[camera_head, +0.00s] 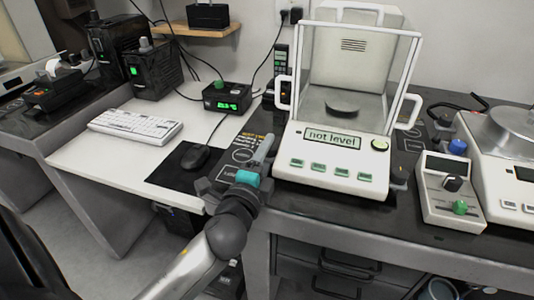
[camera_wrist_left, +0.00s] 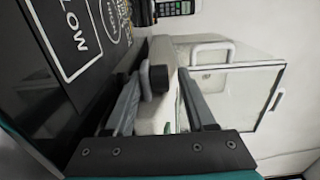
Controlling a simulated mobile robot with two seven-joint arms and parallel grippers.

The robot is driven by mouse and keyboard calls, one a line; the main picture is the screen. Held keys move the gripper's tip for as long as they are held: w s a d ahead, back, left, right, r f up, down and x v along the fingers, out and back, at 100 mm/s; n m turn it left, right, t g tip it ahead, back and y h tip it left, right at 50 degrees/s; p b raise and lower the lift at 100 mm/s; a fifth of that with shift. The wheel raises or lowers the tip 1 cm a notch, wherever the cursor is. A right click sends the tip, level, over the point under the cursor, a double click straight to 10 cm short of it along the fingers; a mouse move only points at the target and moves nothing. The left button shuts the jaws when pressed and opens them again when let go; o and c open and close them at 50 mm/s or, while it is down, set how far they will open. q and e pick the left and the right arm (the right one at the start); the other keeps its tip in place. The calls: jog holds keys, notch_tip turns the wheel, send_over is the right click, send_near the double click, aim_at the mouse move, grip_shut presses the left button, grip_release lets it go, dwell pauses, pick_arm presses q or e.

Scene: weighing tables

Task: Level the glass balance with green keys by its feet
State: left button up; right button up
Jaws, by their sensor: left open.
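The glass balance (camera_head: 331,170) has a white base with green keys (camera_head: 330,170) and a glass draft shield (camera_head: 350,75) around a dark round pan (camera_head: 341,105). Its display (camera_head: 331,139) reads "not level". My left gripper (camera_head: 262,150) is at the balance's left front side, and its fingers are apart. In the left wrist view my left gripper (camera_wrist_left: 160,92) is open, with a black knob-like foot (camera_wrist_left: 158,78) of the white balance body (camera_wrist_left: 160,115) between the finger lines. I cannot tell whether the fingers touch it. My right gripper is not in view.
A small control box (camera_head: 450,187) with blue and green knobs and another scale (camera_head: 510,135) stand at the right. A white keyboard (camera_head: 135,125), a mouse (camera_head: 194,160) and a small green-lit display box (camera_head: 227,97) are at the left. The dark bench's front edge lies below the balance.

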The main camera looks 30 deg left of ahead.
pick_arm(q)
jog(key=shift+c, duration=0.3)
grip_shut()
dwell(0.3)
